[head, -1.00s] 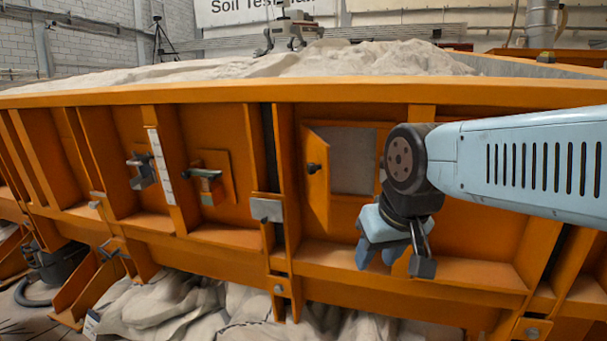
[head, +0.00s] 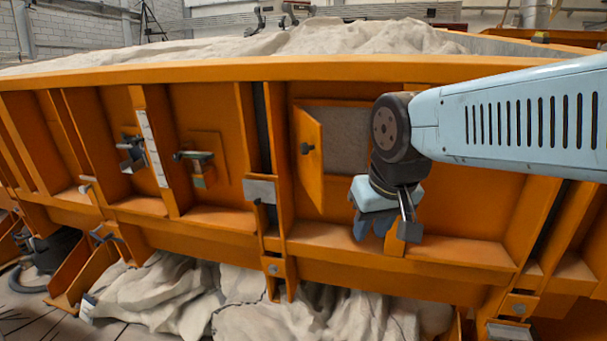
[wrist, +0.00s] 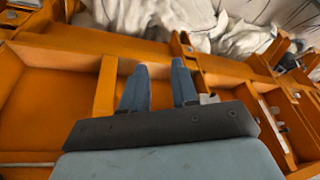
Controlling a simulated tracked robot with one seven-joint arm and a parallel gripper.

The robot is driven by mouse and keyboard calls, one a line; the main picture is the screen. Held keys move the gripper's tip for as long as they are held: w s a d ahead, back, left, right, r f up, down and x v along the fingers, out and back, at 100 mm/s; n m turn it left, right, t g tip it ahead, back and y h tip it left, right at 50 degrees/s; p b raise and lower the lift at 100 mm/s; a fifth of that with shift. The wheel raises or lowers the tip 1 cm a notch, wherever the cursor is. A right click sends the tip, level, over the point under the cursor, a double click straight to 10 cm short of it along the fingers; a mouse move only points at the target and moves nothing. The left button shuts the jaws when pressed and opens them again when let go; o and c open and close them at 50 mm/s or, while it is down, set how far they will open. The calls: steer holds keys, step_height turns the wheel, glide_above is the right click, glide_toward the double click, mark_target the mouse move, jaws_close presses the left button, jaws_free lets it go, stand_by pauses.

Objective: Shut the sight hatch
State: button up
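The sight hatch is an orange door (head: 311,178) with a dark round knob (head: 307,148), in the head view. It stands swung outward from the left side of its opening, and a grey pane (head: 341,140) shows to its right. My gripper (head: 371,230) points down, to the right of the door and below the opening, apart from the door. In the wrist view, the two blue fingers (wrist: 160,90) are spread with nothing between them. The hatch door cannot be made out in the wrist view.
The orange sandbed wall has upright ribs, a ledge (head: 410,248) below my gripper and a top rim (head: 200,74). A latch bracket (head: 260,190) and a second handle (head: 194,156) lie left of the door. Crumpled pale sheeting (head: 170,300) lies underneath.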

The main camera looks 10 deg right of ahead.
steer(key=w+a+r+h, duration=0.1)
steer(key=w, duration=0.3)
steer(key=w+a+h, duration=0.1)
steer(key=w, duration=0.3)
steer(key=w+a+r+g+h, duration=0.1)
steer(key=w, duration=0.3)
steer(key=shift+a+r, duration=0.35)
jaws_close()
steer(key=w+a+h, duration=0.3)
steer(key=w+a, duration=0.5)
steer(key=w, duration=0.4)
glide_toward(318, 200)
steer(key=shift+m+t, duration=0.4)
steer(key=shift+s+x, duration=0.2)
steer(key=shift+x, duration=0.85)
steer(key=shift+s+x, duration=0.2)
steer(key=shift+x, duration=0.85)
